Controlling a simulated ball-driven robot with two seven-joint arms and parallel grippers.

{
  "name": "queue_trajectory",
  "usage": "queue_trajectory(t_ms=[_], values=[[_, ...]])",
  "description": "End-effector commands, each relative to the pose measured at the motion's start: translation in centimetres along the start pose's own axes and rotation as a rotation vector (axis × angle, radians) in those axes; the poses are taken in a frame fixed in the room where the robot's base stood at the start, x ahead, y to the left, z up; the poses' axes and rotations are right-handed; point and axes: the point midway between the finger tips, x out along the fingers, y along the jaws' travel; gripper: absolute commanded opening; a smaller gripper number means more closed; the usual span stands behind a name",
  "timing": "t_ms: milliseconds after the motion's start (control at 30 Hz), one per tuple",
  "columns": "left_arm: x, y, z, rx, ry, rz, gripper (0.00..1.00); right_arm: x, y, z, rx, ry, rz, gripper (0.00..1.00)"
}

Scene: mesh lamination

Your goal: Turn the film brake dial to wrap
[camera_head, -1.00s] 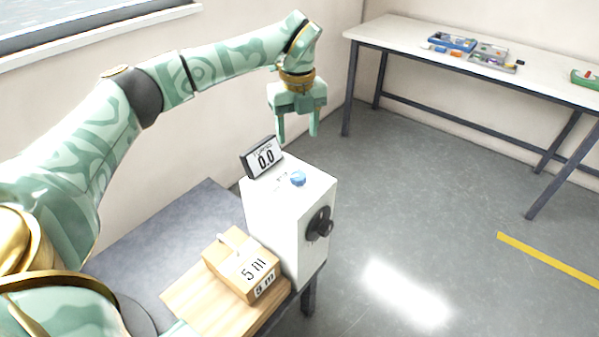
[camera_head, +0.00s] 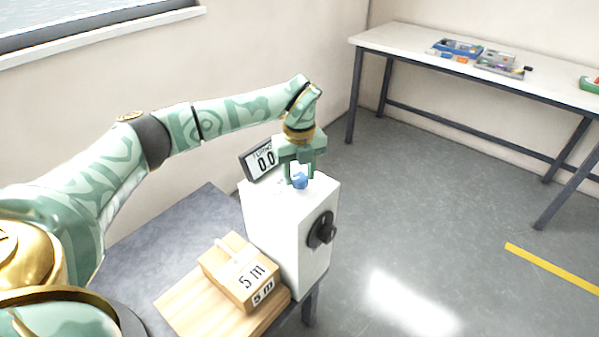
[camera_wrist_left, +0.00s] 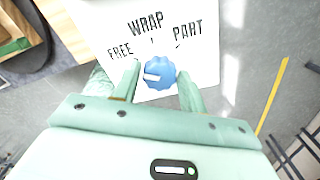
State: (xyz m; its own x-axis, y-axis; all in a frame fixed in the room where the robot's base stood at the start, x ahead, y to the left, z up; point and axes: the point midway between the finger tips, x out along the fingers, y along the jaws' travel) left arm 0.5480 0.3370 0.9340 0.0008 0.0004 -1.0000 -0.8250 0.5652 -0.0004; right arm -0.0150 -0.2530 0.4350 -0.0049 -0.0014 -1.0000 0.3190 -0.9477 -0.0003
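The film brake dial (camera_head: 300,182) is a blue knob on top of a white machine box (camera_head: 270,215). In the left wrist view the dial (camera_wrist_left: 160,71) sits below the printed words FREE, WRAP and PART. A white mark on it points to the left, on the FREE side; WRAP is at the middle. My left gripper (camera_head: 299,178) points down over the box top. In the wrist view the left gripper (camera_wrist_left: 159,76) is open, one finger on each side of the dial, with small gaps. My right gripper is not in view.
A tilted display (camera_head: 261,160) reading 0.0 stands close behind the left gripper. A black knob (camera_head: 322,230) is on the box's side. A wooden block marked 5 m (camera_head: 240,272) lies on a board in front. A white bench (camera_head: 400,40) stands far right.

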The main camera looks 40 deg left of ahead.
Motion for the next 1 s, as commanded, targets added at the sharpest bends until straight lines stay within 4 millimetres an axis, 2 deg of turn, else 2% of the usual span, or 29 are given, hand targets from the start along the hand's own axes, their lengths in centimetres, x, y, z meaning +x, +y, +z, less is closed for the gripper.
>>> queue_trajectory(t_ms=[33, 100, 367, 533, 1000], values=[[0.0, 0.0, 0.0, 0.0, 0.0, 0.0, 0.27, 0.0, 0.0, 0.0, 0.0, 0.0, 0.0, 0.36], [0.0, 0.0, 0.0, 0.001, 0.0, 0.0, 0.13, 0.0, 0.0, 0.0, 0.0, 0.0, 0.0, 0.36], [-0.1, 0.0, 0.0, 0.016, 0.0, 0.0, 0.13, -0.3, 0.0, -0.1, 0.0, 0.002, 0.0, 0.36], [-0.3, 0.0, -0.1, 0.072, 0.001, 0.0, 0.13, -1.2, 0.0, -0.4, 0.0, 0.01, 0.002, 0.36], [-0.6, -0.1, -0.1, 0.46, 0.0, 0.0, 0.13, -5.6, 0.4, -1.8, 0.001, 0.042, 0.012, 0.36]])
